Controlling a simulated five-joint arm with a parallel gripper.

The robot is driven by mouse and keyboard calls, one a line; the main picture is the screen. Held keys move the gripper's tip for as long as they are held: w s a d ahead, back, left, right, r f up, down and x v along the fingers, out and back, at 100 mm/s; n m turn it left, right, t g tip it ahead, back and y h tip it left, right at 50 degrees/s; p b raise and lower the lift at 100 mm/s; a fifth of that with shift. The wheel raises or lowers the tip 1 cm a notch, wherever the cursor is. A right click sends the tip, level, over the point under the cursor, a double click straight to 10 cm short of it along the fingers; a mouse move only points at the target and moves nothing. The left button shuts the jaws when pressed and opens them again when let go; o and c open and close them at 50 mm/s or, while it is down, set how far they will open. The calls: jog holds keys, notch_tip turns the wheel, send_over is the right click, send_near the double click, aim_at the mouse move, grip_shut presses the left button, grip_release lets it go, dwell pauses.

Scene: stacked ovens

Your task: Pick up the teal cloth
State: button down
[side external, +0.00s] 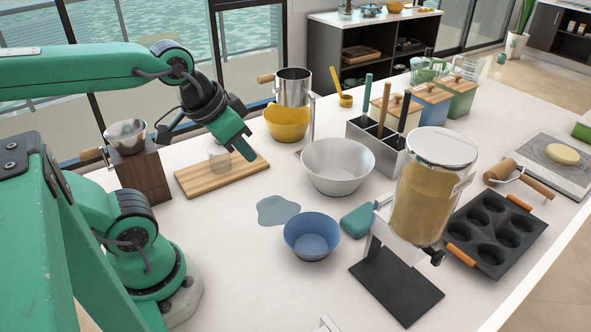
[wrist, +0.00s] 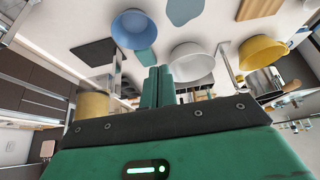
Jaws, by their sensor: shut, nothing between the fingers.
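The teal cloth (side external: 358,219) lies as a small folded pad on the white counter, between the blue bowl (side external: 312,237) and the stand of the yellow-filled jar. In the wrist view the cloth (wrist: 145,58) shows beside the blue bowl (wrist: 134,29), just past my fingertips, partly hidden by them. My gripper (side external: 245,151) is shut and empty. It hangs above the counter near the wooden board, well to the left of the cloth and apart from it. The shut fingers also show in the wrist view (wrist: 157,72).
A blue-grey puddle-like patch (side external: 277,210) lies left of the blue bowl. A white bowl (side external: 338,167) stands behind the cloth. The tall jar (side external: 427,190) on its dark-based stand is close on the right. The wooden board (side external: 222,176) lies below my gripper. The front-left counter is clear.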

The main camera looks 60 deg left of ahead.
jog(key=shift+c, duration=1.6)
grip_release()
jog(key=shift+w, duration=0.1)
